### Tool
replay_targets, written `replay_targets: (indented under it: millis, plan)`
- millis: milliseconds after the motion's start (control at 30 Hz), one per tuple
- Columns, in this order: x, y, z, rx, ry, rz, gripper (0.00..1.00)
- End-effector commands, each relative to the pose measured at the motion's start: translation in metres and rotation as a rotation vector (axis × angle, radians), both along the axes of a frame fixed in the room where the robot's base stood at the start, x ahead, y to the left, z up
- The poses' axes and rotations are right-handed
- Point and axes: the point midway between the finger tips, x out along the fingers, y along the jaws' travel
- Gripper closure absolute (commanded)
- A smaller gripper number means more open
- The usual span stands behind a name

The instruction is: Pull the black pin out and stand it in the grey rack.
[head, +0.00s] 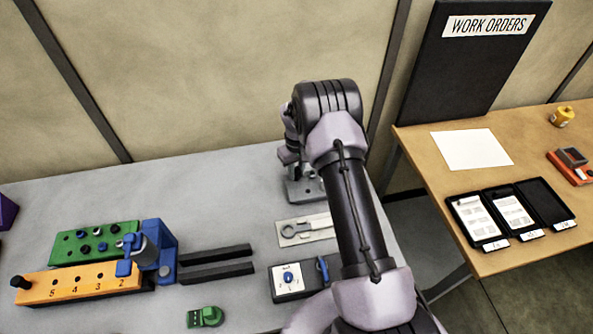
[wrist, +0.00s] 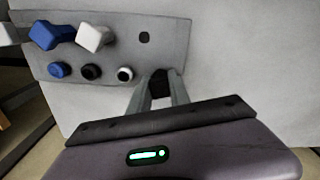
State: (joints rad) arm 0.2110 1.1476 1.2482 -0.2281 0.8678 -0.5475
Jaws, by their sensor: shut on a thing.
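In the wrist view the grey rack (wrist: 170,20) carries a blue-headed piece (wrist: 45,35) and a white-headed piece (wrist: 95,35). In front of these are round blue, black and white-rimmed fittings, and a dark hole shows to the right. My gripper (wrist: 160,94) is shut on a black pin (wrist: 160,80) at the rack's near right edge. Only the pin's dark top shows between the fingers; I cannot tell whether its lower end is in a hole or above the rack.
In the head view an orange numbered block (head: 75,285) with a black knob at its left end stands before a green block (head: 75,245) and a blue clamp (head: 158,245). Two dark bars (head: 215,263) lie beside it. A grey control box (head: 300,283) is near my arm.

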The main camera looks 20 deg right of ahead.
Motion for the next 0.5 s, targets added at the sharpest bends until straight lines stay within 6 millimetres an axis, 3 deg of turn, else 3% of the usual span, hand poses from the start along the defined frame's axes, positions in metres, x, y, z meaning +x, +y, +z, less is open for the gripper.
replay_targets:
  millis: [133, 167, 267, 500]
  plan:
    - [0.0001, 0.0000, -0.0033, 0.000, 0.000, 0.000, 1.00]
    - [0.0001, 0.0000, -0.0035, 0.000, 0.000, 0.000, 0.73]
    - [0.0001, 0.0000, -0.0040, 0.000, 0.000, 0.000, 0.53]
    - [0.0000, 0.0000, -0.0052, 0.000, 0.000, 0.000, 0.51]
